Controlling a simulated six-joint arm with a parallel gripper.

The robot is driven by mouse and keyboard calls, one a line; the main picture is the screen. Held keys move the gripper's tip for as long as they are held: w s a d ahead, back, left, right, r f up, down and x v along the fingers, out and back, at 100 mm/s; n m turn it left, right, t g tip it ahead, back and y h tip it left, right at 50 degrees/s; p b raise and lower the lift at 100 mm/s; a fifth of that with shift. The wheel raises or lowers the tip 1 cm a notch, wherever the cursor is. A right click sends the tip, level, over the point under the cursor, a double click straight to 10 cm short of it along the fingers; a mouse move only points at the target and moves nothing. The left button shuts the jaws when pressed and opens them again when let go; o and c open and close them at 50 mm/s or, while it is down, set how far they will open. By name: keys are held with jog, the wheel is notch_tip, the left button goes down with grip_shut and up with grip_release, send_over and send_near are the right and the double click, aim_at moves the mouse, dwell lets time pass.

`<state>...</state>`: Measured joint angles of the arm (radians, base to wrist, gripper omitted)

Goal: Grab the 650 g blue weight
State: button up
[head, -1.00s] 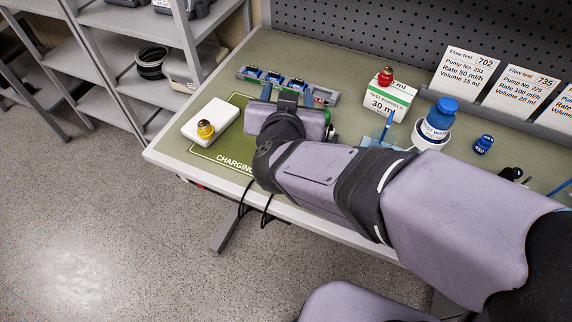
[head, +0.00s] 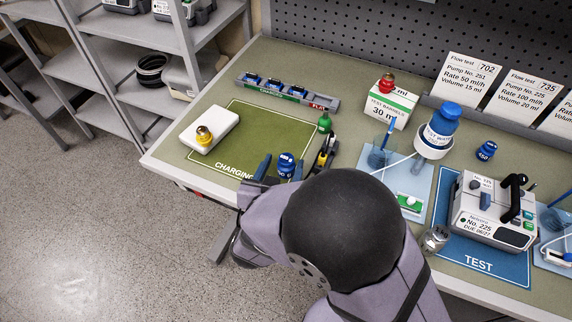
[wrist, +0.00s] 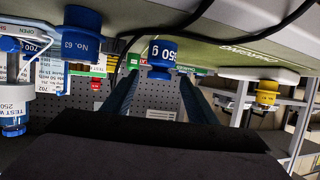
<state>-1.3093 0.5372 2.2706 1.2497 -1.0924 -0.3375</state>
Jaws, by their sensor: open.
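A blue weight (head: 286,165) stands near the front edge of the bench, at the right front of the green charging mat. My gripper (head: 280,172) is open, with one dark blue finger on each side of this weight in the head view. In the wrist view my gripper (wrist: 157,88) has its fingertips just short of or beside the weight; contact cannot be told. Another blue weight (head: 487,150), seemingly marked 450, stands far to the right.
A white block with a yellow weight (head: 204,135) lies left. The mat's middle is clear.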

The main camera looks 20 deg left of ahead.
jog(key=shift+f, duration=0.25)
jog(key=shift+p+x, duration=0.95)
jog(key=shift+x, duration=2.7)
grip_shut()
